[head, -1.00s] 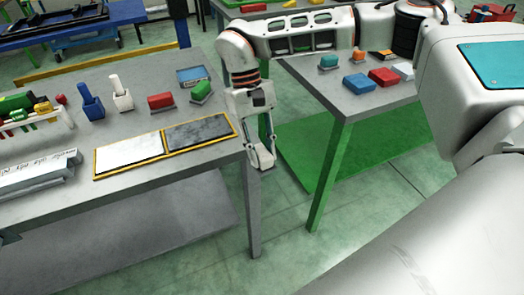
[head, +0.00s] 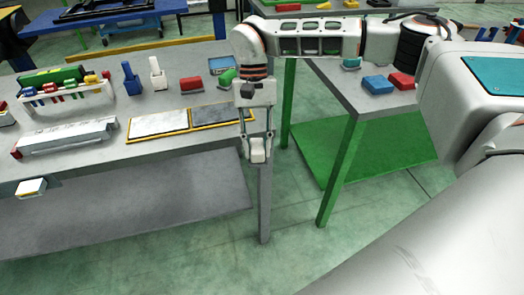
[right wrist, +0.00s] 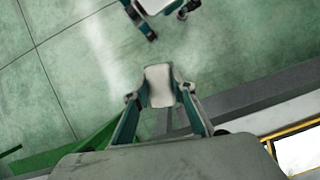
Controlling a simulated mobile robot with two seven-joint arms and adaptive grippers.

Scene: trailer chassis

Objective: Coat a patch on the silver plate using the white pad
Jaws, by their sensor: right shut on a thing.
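My right gripper (head: 257,150) hangs beyond the right end of the grey table, fingers pointing down, shut on a small white block that looks like the white pad (right wrist: 160,86). In the head view it is in front of and below the tray's right end, not touching it. The grey, mottled panel (head: 210,116), apparently the silver plate, lies in a yellow-framed tray beside a white panel (head: 158,123). Another gripper, apparently my left (right wrist: 165,18), shows partly at the top of the right wrist view, its fingers apart with nothing seen between them.
The grey table (head: 130,158) also bears a long silver bar (head: 66,137), a rack of coloured items (head: 64,95), blue and white holders, and red and green blocks. A green-legged bench (head: 345,95) stands at right. Green floor lies between them.

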